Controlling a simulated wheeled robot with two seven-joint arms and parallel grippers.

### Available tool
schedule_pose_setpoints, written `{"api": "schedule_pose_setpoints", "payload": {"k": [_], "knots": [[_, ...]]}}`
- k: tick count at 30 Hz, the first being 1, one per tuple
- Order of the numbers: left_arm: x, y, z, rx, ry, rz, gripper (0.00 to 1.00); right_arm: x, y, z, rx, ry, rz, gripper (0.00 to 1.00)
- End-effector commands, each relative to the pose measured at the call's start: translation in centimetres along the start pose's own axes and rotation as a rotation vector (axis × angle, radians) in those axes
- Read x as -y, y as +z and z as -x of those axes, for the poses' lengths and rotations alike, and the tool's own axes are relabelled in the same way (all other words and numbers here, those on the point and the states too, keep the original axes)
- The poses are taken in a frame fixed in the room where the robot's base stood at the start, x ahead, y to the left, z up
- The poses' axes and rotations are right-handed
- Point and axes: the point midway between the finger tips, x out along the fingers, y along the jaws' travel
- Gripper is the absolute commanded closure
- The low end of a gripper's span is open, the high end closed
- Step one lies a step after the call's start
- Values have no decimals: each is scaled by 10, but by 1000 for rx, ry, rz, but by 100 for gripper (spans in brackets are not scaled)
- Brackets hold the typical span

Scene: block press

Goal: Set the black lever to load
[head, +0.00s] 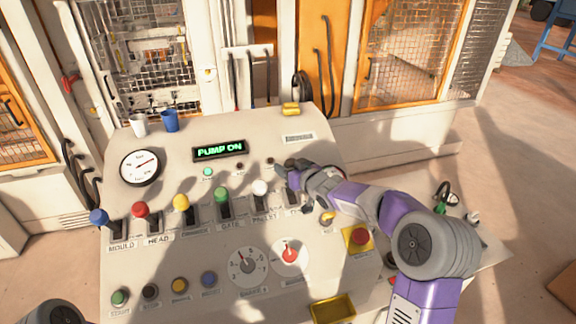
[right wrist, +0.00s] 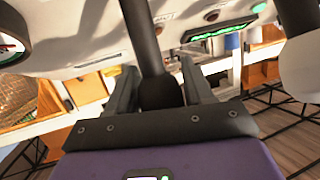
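The black lever (right wrist: 150,40) shows in the right wrist view, its round black knob (right wrist: 160,93) between the two grey fingers of my right gripper (right wrist: 160,82). Both fingers lie against the knob with no clear gap, so the gripper looks shut on it. In the head view my right gripper (head: 289,178) is at the right end of the lever row and hides most of the black lever. The label under that lever is partly covered and I cannot read it. My left gripper is out of view.
The white lever (head: 260,188) stands just left of my right gripper; its pale knob also shows in the right wrist view (right wrist: 302,68). Green (head: 221,195), yellow (head: 181,202), red (head: 139,209) and blue (head: 98,216) levers continue leftward. The display (head: 220,150) reads PUMP ON. A red button (head: 359,237) sits below my right forearm.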

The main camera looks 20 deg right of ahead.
Motion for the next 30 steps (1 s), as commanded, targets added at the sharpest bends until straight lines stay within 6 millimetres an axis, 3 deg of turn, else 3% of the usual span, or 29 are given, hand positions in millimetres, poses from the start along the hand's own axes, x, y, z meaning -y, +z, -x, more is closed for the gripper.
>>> {"api": "schedule_pose_setpoints", "payload": {"k": [1,3,14,30], "knots": [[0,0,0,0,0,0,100,0,5,-1,10,-1,-3,42],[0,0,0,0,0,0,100,1,4,-1,7,-2,-2,32],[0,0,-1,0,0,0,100,1,-1,4,-4,-2,0,31],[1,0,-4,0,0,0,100,0,0,72,0,-1,-1,31]]}}
